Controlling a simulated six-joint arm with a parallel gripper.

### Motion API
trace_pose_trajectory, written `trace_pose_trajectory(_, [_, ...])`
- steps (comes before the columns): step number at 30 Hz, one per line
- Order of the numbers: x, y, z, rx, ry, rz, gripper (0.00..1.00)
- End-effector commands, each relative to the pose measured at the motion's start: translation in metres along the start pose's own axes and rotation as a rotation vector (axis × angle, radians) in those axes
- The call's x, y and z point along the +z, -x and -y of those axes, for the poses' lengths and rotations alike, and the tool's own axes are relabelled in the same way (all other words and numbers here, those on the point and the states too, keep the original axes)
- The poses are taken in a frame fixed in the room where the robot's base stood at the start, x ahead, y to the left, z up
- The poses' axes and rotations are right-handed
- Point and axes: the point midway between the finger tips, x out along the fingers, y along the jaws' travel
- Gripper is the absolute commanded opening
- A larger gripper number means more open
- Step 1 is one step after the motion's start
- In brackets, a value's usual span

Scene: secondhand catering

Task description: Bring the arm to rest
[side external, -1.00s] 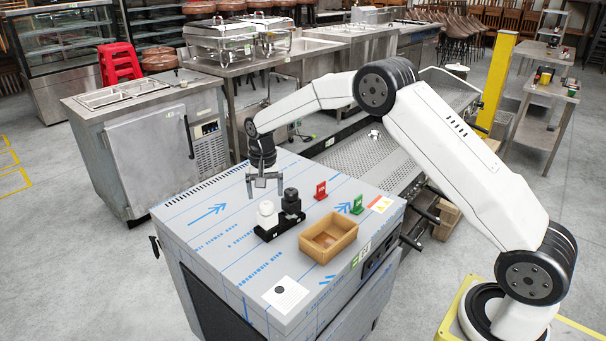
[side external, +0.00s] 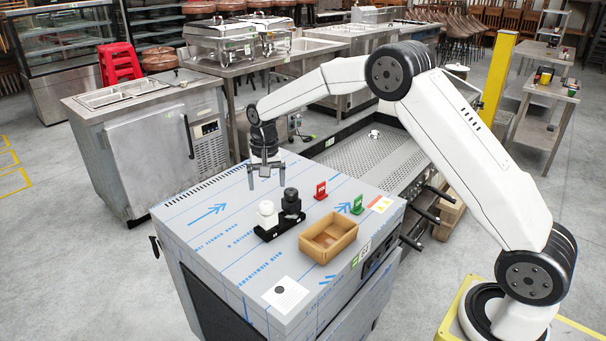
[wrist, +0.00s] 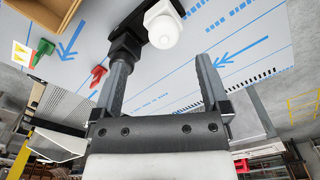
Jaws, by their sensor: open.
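My gripper (side external: 267,186) is open and empty, pointing down above the far part of the film-covered worktop (side external: 215,235). It is behind a black holder (side external: 279,229) that carries a white bottle-like piece (side external: 266,213) and a black one (side external: 291,201). In the wrist view the two fingers of the gripper (wrist: 160,78) are spread wide. The white piece (wrist: 163,28) shows beyond and between them, and the black piece (wrist: 124,45) is partly hidden by one finger.
An open cardboard box (side external: 328,238) stands at the worktop's front right. A red stand (side external: 320,190) and a green stand (side external: 357,205) are behind it. A white card with a black disc (side external: 286,294) lies at the front corner. The worktop's left part is clear.

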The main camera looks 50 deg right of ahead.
Motion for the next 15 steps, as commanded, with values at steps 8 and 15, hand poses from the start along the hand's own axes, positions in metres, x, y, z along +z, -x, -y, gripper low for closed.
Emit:
trace_pose_trajectory(8, [0.039,0.011,-0.017,-0.021,0.122,-0.036,0.96])
trace_pose_trajectory(15, [0.082,0.016,-0.038,-0.039,0.243,-0.074,0.96])
